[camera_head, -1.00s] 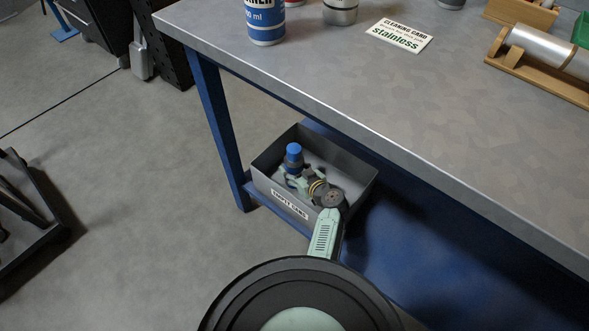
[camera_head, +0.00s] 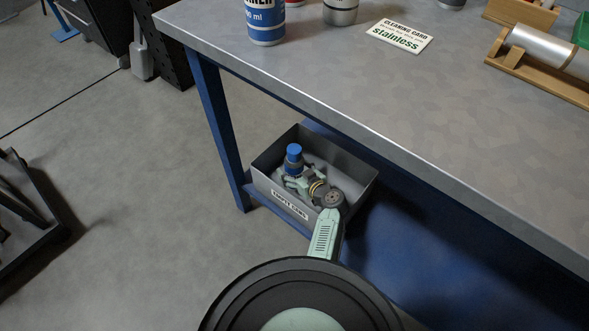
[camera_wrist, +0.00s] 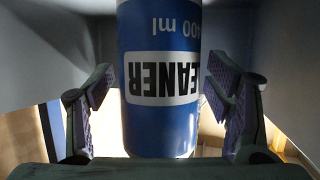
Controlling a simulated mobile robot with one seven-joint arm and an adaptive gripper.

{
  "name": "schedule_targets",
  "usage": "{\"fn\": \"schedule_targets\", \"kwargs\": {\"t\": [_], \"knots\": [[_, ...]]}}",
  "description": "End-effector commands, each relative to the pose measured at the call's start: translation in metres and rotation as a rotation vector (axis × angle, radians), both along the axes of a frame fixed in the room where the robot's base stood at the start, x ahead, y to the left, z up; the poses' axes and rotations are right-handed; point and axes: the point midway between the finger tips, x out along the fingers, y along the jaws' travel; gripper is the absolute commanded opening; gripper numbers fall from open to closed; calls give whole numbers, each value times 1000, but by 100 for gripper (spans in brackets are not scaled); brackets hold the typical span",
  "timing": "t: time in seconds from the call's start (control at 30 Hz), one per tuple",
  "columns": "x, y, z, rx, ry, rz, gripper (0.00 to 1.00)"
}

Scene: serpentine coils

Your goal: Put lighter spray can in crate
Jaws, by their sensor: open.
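The grey crate (camera_head: 345,160) with a white label stands on the blue lower shelf under the workbench. A blue-capped spray can (camera_head: 293,152) stands upright inside its left part. My gripper (camera_head: 292,177) is down in the crate at this can. In the wrist view the can's blue and white body (camera_wrist: 160,110), reading "CLEANER" and "400 ml" upside down, is between the fingers. My gripper (camera_wrist: 157,100) is open, with a gap on each side of the can. The can's base is hidden in the head view.
On the workbench (camera_head: 330,75) above stand another blue and white can (camera_head: 265,22) and a metal container (camera_head: 340,12), beside a "stainless" cleaning card (camera_head: 399,35). A wooden holder with a metal cylinder (camera_head: 545,52) is at right. The bench edge overhangs the crate's far side.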

Motion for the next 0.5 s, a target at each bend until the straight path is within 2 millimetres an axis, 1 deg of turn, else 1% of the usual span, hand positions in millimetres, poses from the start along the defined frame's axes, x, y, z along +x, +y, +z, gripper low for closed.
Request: {"fn": "schedule_targets", "kwargs": {"t": [0.3,0.5], "knots": [[-40,-29,22,-1,0,-2,73],[-54,-40,29,0,0,-1,73]]}}
